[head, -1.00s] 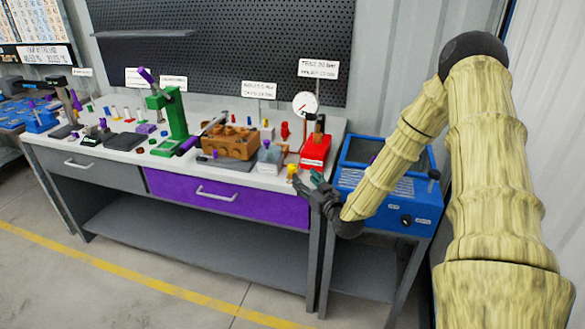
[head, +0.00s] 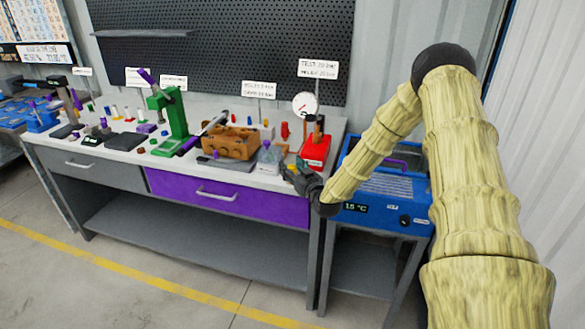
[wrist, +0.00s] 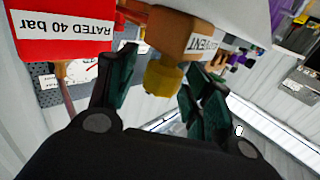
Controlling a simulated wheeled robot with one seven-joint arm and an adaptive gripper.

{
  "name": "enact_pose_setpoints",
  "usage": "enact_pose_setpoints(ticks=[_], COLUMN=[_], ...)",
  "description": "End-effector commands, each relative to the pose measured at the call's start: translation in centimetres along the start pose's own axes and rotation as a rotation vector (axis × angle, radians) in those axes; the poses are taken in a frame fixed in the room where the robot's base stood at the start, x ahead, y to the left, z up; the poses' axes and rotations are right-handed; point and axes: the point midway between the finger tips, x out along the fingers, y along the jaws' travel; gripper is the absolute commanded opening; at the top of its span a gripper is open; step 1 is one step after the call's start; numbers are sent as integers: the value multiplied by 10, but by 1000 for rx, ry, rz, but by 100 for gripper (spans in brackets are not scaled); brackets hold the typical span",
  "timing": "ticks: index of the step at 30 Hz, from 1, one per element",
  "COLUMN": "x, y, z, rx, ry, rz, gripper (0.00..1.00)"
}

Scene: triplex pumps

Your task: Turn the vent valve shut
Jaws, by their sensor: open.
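The vent valve shows in the wrist view as a yellow knob (wrist: 163,76) under a brown block (wrist: 180,32) with a partly legible "VENT" label. My gripper (wrist: 160,82) is open, with one dark green finger on each side of the knob. I cannot tell whether either finger touches it. In the head view my gripper (head: 291,174) is at the front right edge of the bench and hides most of the valve.
A red unit (wrist: 62,32) labelled "RATED 40 bar" is close beside the left finger; it also stands on the bench (head: 314,152). A dial gauge (head: 305,104) rises behind it. A clear container (head: 269,157) stands left of my gripper. A blue unit (head: 385,190) stands at right.

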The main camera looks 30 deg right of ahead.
Motion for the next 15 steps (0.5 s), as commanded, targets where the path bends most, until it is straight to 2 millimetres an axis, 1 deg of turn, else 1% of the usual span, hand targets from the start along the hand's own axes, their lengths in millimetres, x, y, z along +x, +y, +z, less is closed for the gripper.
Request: enact_pose_setpoints(ticks=[2, 3, 5, 9, 15], x=[0, 0, 0, 0, 0], y=[0, 0, 0, 1, 1], z=[0, 0, 0, 0, 0], rx=[0, 0, 0, 0, 0], ry=[0, 0, 0, 0, 0], rz=[0, 0, 0, 1, 5], gripper=[49, 42, 31, 5, 4])
